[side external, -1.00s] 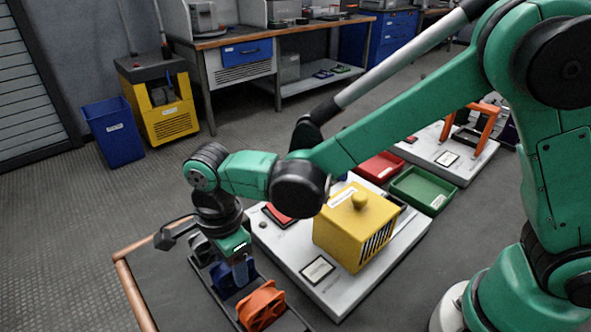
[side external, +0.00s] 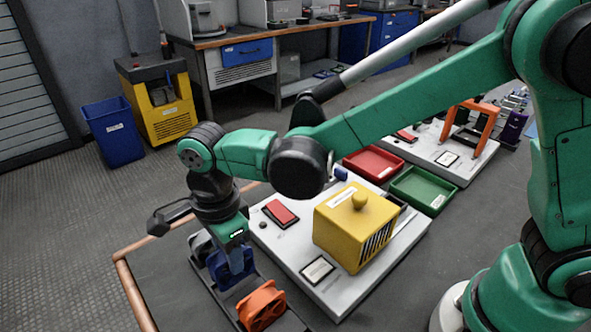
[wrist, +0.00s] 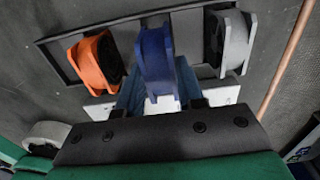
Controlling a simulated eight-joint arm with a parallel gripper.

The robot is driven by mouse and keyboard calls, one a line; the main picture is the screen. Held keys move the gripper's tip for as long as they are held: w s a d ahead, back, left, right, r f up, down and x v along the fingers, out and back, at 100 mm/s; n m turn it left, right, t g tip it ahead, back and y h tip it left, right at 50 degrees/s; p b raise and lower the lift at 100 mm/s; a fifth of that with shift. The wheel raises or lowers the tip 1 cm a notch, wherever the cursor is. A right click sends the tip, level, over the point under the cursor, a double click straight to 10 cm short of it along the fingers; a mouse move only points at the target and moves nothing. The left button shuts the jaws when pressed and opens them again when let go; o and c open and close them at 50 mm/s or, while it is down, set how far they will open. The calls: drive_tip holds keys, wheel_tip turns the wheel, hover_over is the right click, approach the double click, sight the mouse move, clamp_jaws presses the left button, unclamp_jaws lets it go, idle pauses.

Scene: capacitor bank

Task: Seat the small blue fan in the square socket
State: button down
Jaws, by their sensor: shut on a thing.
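The blue fan (side external: 224,277) is between the fingers of my gripper (side external: 238,262) at the front left in the side view. My gripper is shut on it. In the wrist view the blue fan (wrist: 154,55) stands on edge between the two fingers, at or just above the dark rack (wrist: 62,68); I cannot tell whether it is clear of it. An orange fan (side external: 262,304) and a grey fan (side external: 202,247) stand on either side of it. I cannot make out the square socket in either view.
A yellow box (side external: 350,228) with a knob and slots stands on a white base plate (side external: 290,262) right of the rack. A red pad (side external: 281,213) lies on the plate. Red (side external: 374,164) and green (side external: 422,189) trays and an orange frame (side external: 470,122) stand behind.

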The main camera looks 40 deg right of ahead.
drive_tip(key=shift+r, duration=2.3)
drive_tip(key=shift+r, duration=0.35)
wheel_tip(320, 180, up, 8)
drive_tip(key=s+d, duration=0.2)
drive_tip(key=d, duration=1.8)
drive_tip(key=s+d, duration=0.5)
drive_tip(key=d, duration=0.2)
drive_tip(key=shift+s+d+f, duration=0.15)
drive_tip(key=shift+f, duration=2.55)
drive_tip(key=shift+s+d+f, duration=0.1)
drive_tip(key=shift+f, duration=2.55)
